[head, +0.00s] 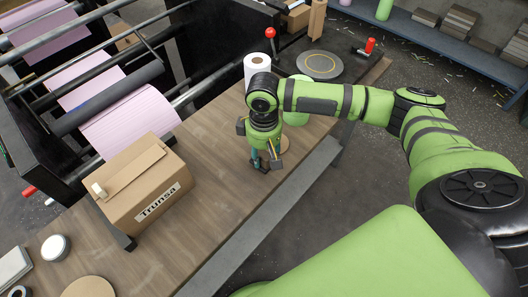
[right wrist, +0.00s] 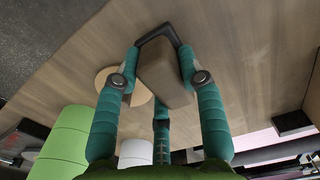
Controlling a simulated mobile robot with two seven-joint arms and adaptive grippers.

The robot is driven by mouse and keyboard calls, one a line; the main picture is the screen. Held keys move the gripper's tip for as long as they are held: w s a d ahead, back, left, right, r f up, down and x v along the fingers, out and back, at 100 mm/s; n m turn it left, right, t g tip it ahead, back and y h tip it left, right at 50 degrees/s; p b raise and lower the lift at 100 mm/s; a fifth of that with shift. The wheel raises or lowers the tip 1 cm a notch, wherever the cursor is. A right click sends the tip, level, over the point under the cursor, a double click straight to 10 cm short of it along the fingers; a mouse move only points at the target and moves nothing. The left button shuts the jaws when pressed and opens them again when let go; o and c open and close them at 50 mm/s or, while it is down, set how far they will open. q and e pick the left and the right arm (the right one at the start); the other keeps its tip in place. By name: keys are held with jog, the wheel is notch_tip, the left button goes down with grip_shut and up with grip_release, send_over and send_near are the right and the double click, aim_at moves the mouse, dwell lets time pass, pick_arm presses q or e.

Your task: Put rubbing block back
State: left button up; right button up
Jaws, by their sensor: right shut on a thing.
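The rubbing block is a brown-grey block (right wrist: 163,75) in the right wrist view. It sits between the teal fingers of my right gripper (right wrist: 158,80), which is shut on it. A dark angled piece (right wrist: 157,33) lies along the block's far end. In the head view my right gripper (head: 265,163) points down over the wooden table (head: 215,160), near its front edge. The block is mostly hidden there. I cannot tell whether the block touches the table. My left gripper is not in view.
A pale round disc (head: 286,145) lies beside my right gripper. A green roll (head: 298,113) and a white roll (head: 257,66) stand behind it. A cardboard box (head: 145,195) stands left, next to the roller machine (head: 108,93). The table between box and gripper is clear.

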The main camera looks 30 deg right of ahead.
jog(key=shift+f, duration=0.45)
jog(key=o, duration=1.1)
notch_tip(320, 180, up, 12)
jog(key=shift+r, duration=0.1)
